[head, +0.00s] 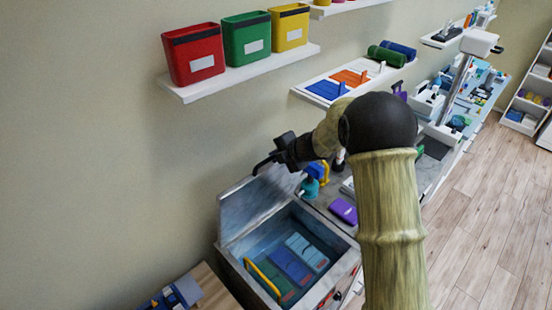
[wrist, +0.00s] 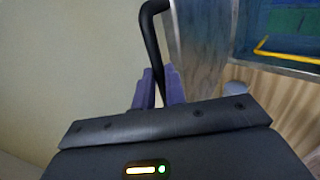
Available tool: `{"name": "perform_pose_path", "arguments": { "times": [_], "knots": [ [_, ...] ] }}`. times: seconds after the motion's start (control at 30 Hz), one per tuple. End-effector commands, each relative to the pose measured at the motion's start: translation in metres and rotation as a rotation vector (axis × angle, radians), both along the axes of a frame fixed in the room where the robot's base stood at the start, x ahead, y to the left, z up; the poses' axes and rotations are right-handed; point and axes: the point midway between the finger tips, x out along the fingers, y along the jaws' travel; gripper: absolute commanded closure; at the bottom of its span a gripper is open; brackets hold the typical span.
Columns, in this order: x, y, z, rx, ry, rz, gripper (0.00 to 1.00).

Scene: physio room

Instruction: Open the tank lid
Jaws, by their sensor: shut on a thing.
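The tank (head: 231,268) is a grey metal box at the bottom centre of the head view. Its lid (head: 255,203) stands raised, tilted up on the wall side, and the inside of the tank shows. My gripper (head: 277,157) is at the lid's upper edge. In the wrist view its purple fingers (wrist: 159,90) are shut on the black bar handle (wrist: 150,32), beside the grey lid (wrist: 203,45). My arm hides part of the counter and the tank's right side in the head view.
Inside the tank lie blue and green packs (head: 290,266) and a yellow handle (head: 262,279). A purple object (head: 343,210) and a teal bottle (head: 309,187) are on the counter behind. A shelf (head: 250,73) with red, green and yellow bins hangs above.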

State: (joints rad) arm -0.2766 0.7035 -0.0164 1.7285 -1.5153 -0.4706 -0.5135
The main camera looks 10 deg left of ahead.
Motion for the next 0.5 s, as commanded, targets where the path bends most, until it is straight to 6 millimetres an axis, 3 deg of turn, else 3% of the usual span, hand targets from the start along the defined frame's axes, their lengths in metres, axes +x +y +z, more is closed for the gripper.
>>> {"name": "perform_pose_path", "arguments": {
  "times": [0.3,0.33,0.4,0.5],
  "knots": [
    [0.0014,0.0012,0.0044,0.004,-0.007,0.001,1.0],
    [0.0014,0.0013,0.0045,0.004,-0.007,0.001,0.84],
    [0.0011,0.0014,0.0041,0.004,-0.006,0.002,0.7],
    [0.0008,0.0015,0.0032,0.003,-0.005,0.002,0.66]
  ]
}}
